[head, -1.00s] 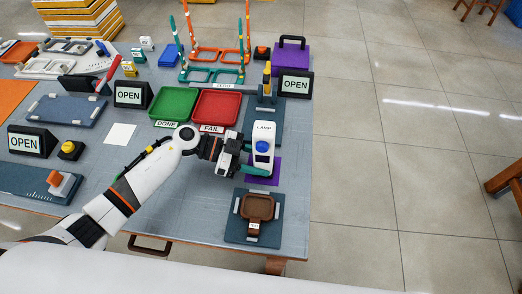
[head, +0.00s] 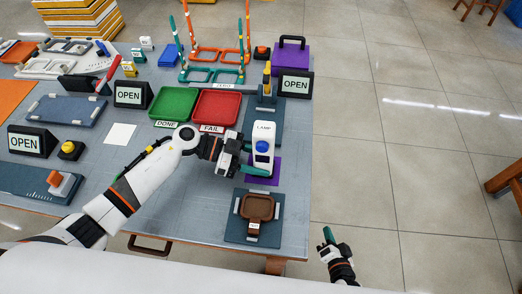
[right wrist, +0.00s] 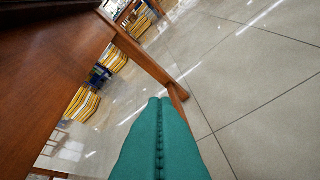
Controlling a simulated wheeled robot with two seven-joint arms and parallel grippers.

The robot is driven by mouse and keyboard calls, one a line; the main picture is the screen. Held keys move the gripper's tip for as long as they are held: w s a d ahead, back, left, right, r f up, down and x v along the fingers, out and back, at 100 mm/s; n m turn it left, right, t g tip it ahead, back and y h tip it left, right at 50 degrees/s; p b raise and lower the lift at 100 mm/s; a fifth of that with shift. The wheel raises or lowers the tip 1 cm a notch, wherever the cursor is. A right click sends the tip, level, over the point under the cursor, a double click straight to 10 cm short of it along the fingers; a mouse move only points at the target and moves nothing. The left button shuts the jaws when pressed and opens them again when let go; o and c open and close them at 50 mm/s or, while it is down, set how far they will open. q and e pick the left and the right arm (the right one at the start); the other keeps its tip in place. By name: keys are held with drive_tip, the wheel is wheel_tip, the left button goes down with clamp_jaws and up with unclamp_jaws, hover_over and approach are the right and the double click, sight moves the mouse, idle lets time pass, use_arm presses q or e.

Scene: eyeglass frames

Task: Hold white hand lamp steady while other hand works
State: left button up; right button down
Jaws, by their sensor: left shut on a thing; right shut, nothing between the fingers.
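The white hand lamp (head: 263,135) has a blue button and a "LAMP" label. It stands on a purple mat (head: 277,178) at the right side of the table. My left gripper (head: 250,157) is shut on the lamp, reaching it from the left, with a green finger across its lower front. My right gripper (head: 329,236) is off the table's right edge, over the floor, far from the lamp. In the right wrist view its green fingers (right wrist: 160,140) are pressed together with nothing between them.
A brown tray on a blue base (head: 231,233) lies in front of the lamp. A blue-grey fixture (head: 276,128), an "OPEN" sign (head: 296,84) and a red "FAIL" tray (head: 215,106) stand behind it.

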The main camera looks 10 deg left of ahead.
drive_tip(key=w+a+r+m+t+h, duration=0.1)
drive_tip(key=a+r+m+t+h, duration=0.15)
drive_tip(key=r+m, duration=0.6)
drive_tip(key=a+r+m+t+h, duration=0.1)
drive_tip(key=r+m+t+h, duration=0.3)
drive_tip(key=r, duration=0.8)
drive_tip(key=w+a+r+m+t, duration=0.1)
drive_tip(key=a+r+m, duration=0.1)
drive_tip(key=r+m, duration=0.75)
drive_tip(key=m+g+y, duration=0.1)
drive_tip(key=g+y, duration=0.2)
drive_tip(key=y, duration=0.1)
approach(262, 150)
drive_tip(key=shift+w+a+f, duration=0.1)
drive_tip(key=shift+w, duration=2.8)
drive_tip(key=shift+w, duration=0.15)
drive_tip(key=shift+w, duration=0.15)
drive_tip(key=shift+w, duration=0.55)
